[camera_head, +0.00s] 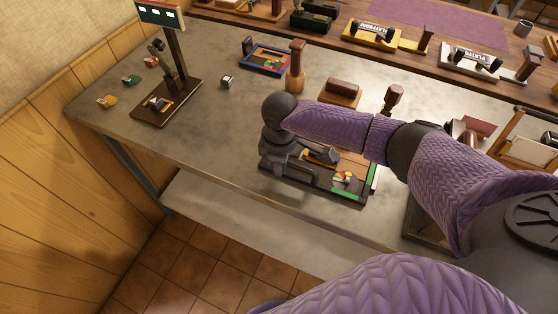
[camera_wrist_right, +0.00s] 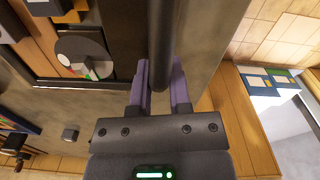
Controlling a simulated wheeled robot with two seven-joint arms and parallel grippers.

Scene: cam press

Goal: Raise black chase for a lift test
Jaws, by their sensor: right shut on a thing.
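The black chase (camera_head: 316,189) is a dark rectangular frame on the grey bench, below my right forearm in the head view. It holds wooden and dark blocks and a pale round piece with coloured patches (camera_head: 345,180). My right gripper (camera_wrist_right: 163,82) is shut on a dark round bar (camera_wrist_right: 161,42), which appears to be the chase's handle. In the head view the gripper (camera_head: 282,152) is at the chase's left end, its fingertips hidden. Part of the chase (camera_wrist_right: 88,80) also shows in the right wrist view. I cannot tell whether it touches the bench. My left gripper is out of view.
A blue chase (camera_head: 266,60), a wooden-handled tool (camera_head: 295,68) and a brown block (camera_head: 341,91) stand behind. A sign post (camera_head: 177,58) stands left. A small cube (camera_head: 228,82) lies between. The bench (camera_head: 210,135) is clear left of the chase.

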